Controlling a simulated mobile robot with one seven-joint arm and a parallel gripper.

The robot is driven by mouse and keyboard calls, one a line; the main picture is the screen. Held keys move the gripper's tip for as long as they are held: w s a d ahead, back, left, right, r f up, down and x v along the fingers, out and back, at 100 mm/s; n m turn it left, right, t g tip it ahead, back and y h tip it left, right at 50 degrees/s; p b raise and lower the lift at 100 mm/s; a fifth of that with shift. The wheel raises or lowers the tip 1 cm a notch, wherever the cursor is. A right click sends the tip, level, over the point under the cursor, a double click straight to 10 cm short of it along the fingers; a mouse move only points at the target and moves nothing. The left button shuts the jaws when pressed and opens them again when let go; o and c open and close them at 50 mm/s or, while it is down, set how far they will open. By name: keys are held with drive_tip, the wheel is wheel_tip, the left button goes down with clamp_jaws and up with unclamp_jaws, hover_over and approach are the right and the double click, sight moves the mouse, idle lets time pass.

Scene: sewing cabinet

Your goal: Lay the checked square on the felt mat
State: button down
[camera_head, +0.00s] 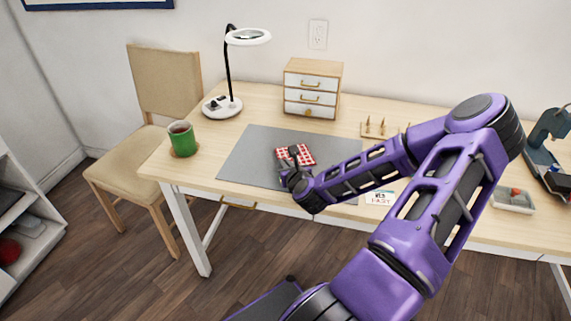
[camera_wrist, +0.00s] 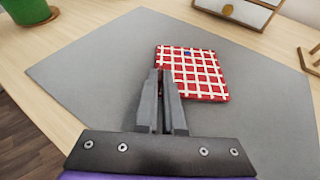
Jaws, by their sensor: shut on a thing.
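The red-and-white checked square (camera_head: 308,156) is over the grey felt mat (camera_head: 245,150) in the head view. In the wrist view the checked square (camera_wrist: 200,78) lies just past my fingertips, with a small blue spot near its far edge. My gripper (camera_head: 294,157) is shut on the square's near-left edge; its two fingers (camera_wrist: 165,78) are close together there. The mat (camera_wrist: 95,75) fills most of the wrist view around the square. I cannot tell whether the square touches the mat or is slightly above it. My arm hides part of the mat's right side.
A green mug (camera_head: 182,140) stands left of the mat, and a magnifier lamp (camera_head: 230,75) behind it. A small drawer cabinet (camera_head: 312,88) and a spool rack (camera_head: 378,131) are at the back. A card (camera_head: 380,197) and a tray (camera_head: 513,203) lie to the right.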

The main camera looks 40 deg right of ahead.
drive_tip(key=shift+f, duration=0.1)
drive_tip(key=c, duration=0.9)
unclamp_jaws()
drive_tip(key=shift+c, duration=0.2)
